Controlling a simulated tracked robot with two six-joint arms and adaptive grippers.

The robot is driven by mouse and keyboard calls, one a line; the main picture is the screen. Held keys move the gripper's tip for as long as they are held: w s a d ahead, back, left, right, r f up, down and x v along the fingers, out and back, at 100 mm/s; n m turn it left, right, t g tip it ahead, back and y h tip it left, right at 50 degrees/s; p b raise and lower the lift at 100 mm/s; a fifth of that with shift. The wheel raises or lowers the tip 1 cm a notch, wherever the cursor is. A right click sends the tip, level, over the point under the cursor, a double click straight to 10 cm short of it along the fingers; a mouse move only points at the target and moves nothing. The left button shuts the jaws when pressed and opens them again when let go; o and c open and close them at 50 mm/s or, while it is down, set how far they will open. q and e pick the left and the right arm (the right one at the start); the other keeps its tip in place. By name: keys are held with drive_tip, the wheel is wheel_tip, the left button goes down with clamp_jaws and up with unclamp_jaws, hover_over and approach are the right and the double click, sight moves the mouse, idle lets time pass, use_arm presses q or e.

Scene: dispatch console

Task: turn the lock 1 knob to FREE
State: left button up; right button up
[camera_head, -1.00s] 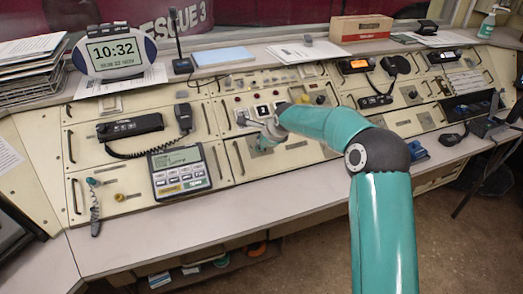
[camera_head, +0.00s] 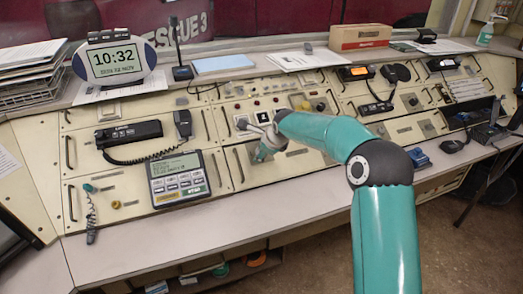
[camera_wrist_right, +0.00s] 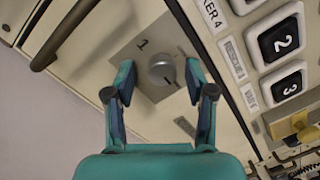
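The lock 1 knob (camera_wrist_right: 161,70) is a round silver-grey knob on a square grey plate (camera_wrist_right: 140,48) marked "1", in the right wrist view. My right gripper (camera_wrist_right: 160,78) is open, with one teal finger on each side of the knob. Gaps show between the fingers and the knob, so it does not look gripped. A dark mark shows on the plate by the knob; I cannot read its setting. In the head view my right gripper (camera_head: 254,141) is over the console's lower middle panel and hides most of the plate. My left gripper is not in view.
Black numbered buttons, one marked 2 (camera_wrist_right: 280,40), are close to the right finger. A dark bar handle (camera_wrist_right: 65,33) is at upper left. In the head view, a keypad unit (camera_head: 178,178) stands left of the gripper. The desk front (camera_head: 250,205) is clear.

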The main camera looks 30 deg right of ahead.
drive_tip(key=shift+r, duration=0.15)
drive_tip(key=v, duration=1.1)
drive_tip(key=shift+s+r, duration=0.25)
drive_tip(key=shift+a, duration=0.1)
